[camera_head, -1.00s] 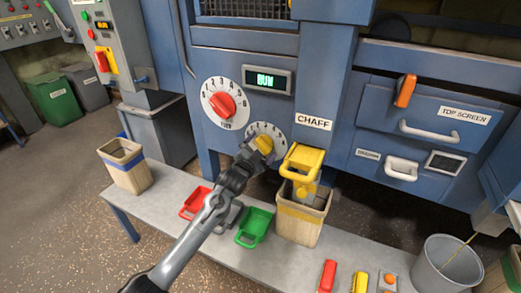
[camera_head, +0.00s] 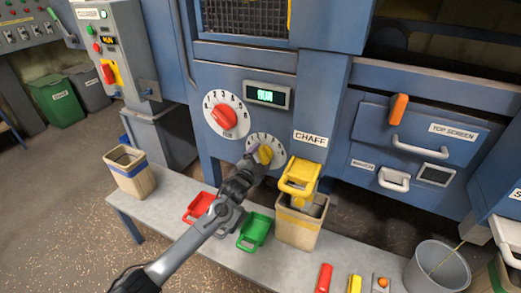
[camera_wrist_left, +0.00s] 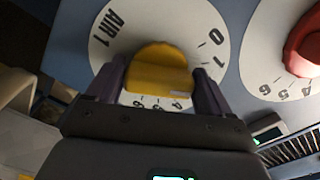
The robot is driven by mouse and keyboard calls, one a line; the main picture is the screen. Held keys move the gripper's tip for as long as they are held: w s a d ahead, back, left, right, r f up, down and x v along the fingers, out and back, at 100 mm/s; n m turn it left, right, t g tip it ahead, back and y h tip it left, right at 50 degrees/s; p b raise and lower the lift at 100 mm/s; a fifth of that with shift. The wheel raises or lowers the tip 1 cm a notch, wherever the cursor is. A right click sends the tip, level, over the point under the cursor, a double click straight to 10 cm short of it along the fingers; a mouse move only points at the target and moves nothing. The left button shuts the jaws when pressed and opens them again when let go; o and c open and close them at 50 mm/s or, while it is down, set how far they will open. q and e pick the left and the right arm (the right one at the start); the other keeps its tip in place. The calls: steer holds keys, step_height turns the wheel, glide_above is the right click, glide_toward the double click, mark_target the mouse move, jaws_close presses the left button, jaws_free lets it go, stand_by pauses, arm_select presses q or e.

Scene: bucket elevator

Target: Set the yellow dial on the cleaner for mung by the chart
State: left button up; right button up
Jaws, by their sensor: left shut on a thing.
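The yellow dial (camera_head: 264,154) sits on a white numbered plate (camera_head: 279,146) on the blue cleaner, left of the chaff chute. In the left wrist view the yellow dial (camera_wrist_left: 158,72) lies between the two fingers of my left gripper (camera_wrist_left: 156,85), which is shut on it. The wrist view shows "AIR 1" and some numbers on the plate, several partly hidden by the gripper. In the head view my left gripper (camera_head: 252,163) reaches up to the dial from below left. No chart can be made out. My right gripper is not in view.
A yellow-handled chute (camera_head: 299,178) and a bin (camera_head: 299,228) stand close right. Red (camera_head: 199,208) and green (camera_head: 255,231) scoops lie on the bench.

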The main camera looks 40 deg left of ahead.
arm_select(q)
steer(key=shift+m+p, duration=0.35)
steer(key=shift+m, duration=0.25)
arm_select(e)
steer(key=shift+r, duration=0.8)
arm_select(q)
steer(key=o, duration=0.9)
steer(key=shift+s+d+r+p, duration=0.15)
steer(key=shift+s+p, duration=0.2)
steer(key=shift+s, duration=0.25)
steer(key=p+v, duration=0.4)
steer(key=v, duration=0.5)
steer(key=shift+s, duration=0.3)
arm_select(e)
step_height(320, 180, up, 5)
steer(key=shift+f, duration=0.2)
